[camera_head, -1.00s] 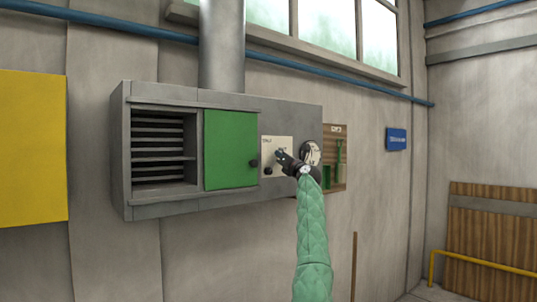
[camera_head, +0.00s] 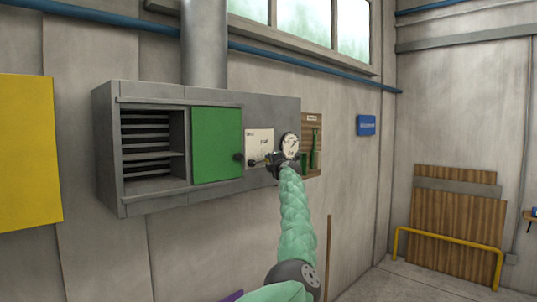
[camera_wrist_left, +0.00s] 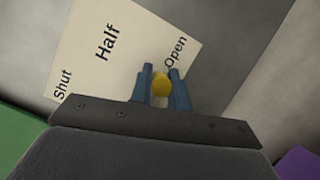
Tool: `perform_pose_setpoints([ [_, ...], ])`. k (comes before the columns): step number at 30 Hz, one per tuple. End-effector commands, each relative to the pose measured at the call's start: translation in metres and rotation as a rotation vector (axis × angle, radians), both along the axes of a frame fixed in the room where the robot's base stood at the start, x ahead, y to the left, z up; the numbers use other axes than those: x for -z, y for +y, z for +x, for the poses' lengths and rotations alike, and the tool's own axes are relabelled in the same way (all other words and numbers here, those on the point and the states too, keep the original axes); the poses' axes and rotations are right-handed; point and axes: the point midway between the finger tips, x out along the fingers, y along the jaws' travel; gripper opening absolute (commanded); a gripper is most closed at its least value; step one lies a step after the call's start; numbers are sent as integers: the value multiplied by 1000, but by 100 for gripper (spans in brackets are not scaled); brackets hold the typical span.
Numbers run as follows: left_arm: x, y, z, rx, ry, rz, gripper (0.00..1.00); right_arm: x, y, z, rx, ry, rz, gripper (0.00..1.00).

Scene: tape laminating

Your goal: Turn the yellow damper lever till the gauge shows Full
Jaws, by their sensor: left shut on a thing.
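The yellow damper lever (camera_wrist_left: 161,84) shows in the left wrist view as a small rounded yellow end between the blue fingers of my left gripper (camera_wrist_left: 162,88). My left gripper is shut on it, beside the word Open on the pale label plate (camera_wrist_left: 125,45), which also reads Half and Shut. In the head view my left gripper (camera_head: 268,161) is at the lower right of the plate (camera_head: 259,142), and the lever is hidden there. The round white gauge (camera_head: 290,145) is just above and right of the gripper. Its reading is too small to tell. My right gripper is not in view.
The grey wall cabinet (camera_head: 270,108) has a slatted opening on the left and a green door (camera_head: 216,145) with a dark knob. A wooden board (camera_head: 312,125) with green tools hangs right of the gauge. A brown pole (camera_head: 328,258) stands below.

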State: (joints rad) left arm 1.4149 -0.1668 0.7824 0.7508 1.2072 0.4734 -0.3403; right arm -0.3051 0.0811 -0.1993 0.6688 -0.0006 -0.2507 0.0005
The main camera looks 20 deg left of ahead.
Motion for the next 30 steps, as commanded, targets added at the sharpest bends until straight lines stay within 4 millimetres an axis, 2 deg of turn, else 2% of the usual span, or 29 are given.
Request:
perform_pose_setpoints([
  [5,5,-1,1,1,61,22,0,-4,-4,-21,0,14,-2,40],
  [23,10,0,1,0,98,39,0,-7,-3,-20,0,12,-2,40],
  [24,10,0,1,0,98,39,22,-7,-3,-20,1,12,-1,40],
  [27,10,0,1,1,98,38,40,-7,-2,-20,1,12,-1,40],
  [30,10,0,0,0,97,39,40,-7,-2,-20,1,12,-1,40],
])
